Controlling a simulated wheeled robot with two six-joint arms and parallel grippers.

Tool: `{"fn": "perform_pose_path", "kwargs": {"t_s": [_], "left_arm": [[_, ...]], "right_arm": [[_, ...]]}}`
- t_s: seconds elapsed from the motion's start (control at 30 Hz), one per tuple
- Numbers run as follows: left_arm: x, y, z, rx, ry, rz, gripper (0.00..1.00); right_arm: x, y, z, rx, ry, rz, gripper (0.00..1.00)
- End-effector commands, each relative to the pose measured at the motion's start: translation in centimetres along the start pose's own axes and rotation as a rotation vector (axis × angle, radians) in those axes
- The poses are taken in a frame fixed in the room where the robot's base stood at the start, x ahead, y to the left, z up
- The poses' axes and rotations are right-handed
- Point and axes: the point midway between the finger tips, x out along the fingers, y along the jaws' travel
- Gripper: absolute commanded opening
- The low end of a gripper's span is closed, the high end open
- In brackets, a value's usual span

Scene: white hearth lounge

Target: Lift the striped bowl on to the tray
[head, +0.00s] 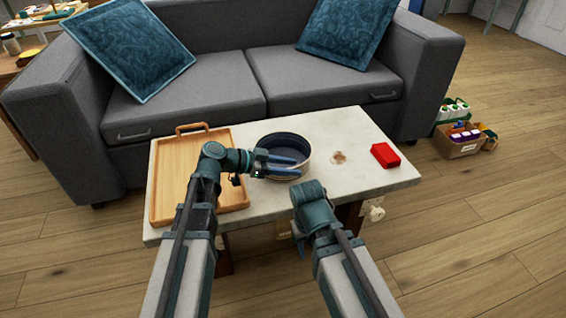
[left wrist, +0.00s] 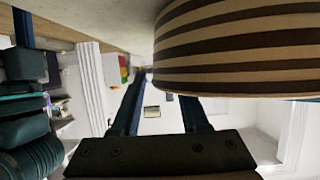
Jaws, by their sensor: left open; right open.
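The striped bowl (head: 294,141) stands upright on the pale table, right of the tray, its dark inside facing up. In the left wrist view its brown and cream striped wall (left wrist: 235,48) fills the upper right. The wooden tray (head: 169,177) lies at the table's left end, with bare wood showing. My left gripper (head: 296,166) is open at the bowl's near left side. Its fingers overlap the bowl in the head view; whether they touch it I cannot tell. My right gripper (head: 300,248) is open, pointing down by the table's front edge, partly hidden by its arm.
A red box (head: 385,155) lies on the right of the table (head: 338,181), near a brown stain. A grey sofa (head: 215,88) with blue cushions stands behind. A cardboard box (head: 460,147) of bottles is on the floor at right.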

Motion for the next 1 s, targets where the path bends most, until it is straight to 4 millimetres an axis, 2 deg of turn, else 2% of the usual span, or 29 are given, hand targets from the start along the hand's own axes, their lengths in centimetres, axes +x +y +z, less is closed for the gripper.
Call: {"fn": "perform_pose_path", "kwargs": {"t_s": [0.07,0.27,0.5,1.0], "left_arm": [[0.69,0.01,0.12,0.0,0.0,0.001,0.44],[0.63,0.02,0.01,0.0,0.0,0.0,0.42],[0.62,0.02,0.01,0.0,0.0,0.0,0.0],[0.63,0.05,0.01,0.0,0.0,0.001,0.0]], "right_arm": [[0.37,-0.04,-0.03,0.0,0.0,0.0,0.5],[0.25,-0.03,-0.02,0.0,0.0,0.0,0.5],[0.25,-0.03,-0.02,0.0,0.0,0.0,0.5],[0.25,-0.03,-0.02,0.0,0.0,0.0,0.5]]}}
